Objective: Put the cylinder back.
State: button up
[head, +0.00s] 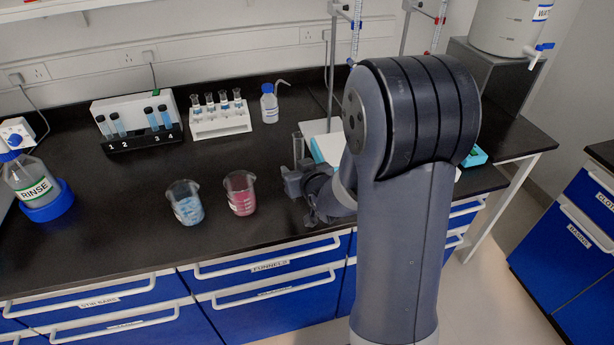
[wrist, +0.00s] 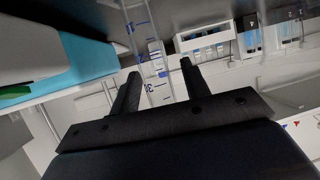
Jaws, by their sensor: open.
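A clear graduated cylinder (head: 298,145) stands upright on the black bench, just beyond my gripper (head: 303,178) in the head view. In the wrist view, a clear tube with blue marks, apparently the cylinder (wrist: 139,30), runs from the top edge down toward the gap between the fingers. My gripper (wrist: 160,82) is open, with one dark finger on each side of this gap. I cannot tell whether the fingers touch the glass. My arm hides part of the bench to the right of the cylinder.
A white and teal block (head: 328,148) is close right of the cylinder. Beakers of blue (head: 186,203) and pink (head: 240,194) liquid stand left of my gripper. A vial rack (head: 220,118), a wash bottle (head: 269,104) and a burette stand (head: 331,70) are behind.

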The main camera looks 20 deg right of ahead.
jog(key=v, duration=1.1)
jog(key=shift+s, duration=0.3)
